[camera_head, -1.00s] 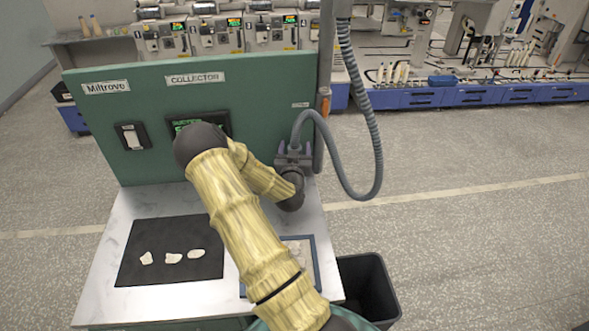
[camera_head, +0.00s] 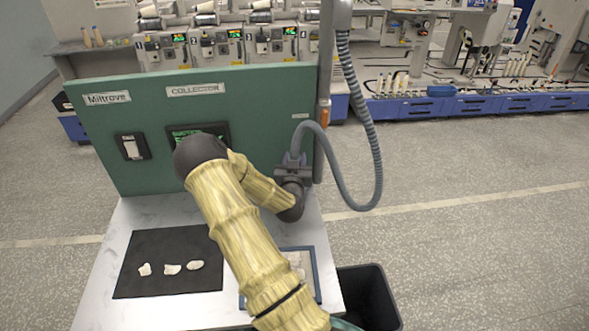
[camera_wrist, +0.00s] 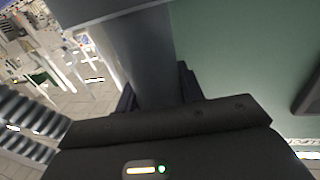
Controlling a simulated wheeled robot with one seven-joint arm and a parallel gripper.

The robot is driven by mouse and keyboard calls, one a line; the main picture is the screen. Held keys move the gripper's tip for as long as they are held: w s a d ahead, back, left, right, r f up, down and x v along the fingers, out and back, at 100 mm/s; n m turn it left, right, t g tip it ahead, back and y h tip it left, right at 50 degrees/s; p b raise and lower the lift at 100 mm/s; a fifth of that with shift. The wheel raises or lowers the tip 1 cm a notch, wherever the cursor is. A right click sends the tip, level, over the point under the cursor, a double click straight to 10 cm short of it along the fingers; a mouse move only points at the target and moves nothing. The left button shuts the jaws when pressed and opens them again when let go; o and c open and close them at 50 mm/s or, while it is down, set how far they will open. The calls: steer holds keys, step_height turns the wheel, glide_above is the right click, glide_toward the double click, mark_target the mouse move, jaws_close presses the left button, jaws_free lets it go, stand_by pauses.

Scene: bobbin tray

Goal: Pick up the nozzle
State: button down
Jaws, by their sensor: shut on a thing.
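The nozzle is a grey tube at the end of a hose, at the right end of the green panel. In the wrist view the nozzle (camera_wrist: 148,60) runs upright between my dark fingers. My gripper (camera_head: 293,170) is shut on it, and the gripper's dark body fills the bottom of the wrist view (camera_wrist: 157,100). In the head view my gripper and wrist hide most of the nozzle. The grey hose (camera_head: 333,180) loops from there to the right and up to a post.
The green panel (camera_head: 250,105) stands behind a white table (camera_head: 100,290). A black mat (camera_head: 135,250) bears three pale pieces. A blue-rimmed tray (camera_head: 318,275) is partly behind my arm. A black bin (camera_head: 385,300) stands at the right. Open floor lies further right.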

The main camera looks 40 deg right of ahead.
step_height(320, 180, up, 9)
steer(key=shift+r+b, duration=0.2)
steer(key=shift+b, duration=0.55)
steer(key=shift+r, duration=0.4)
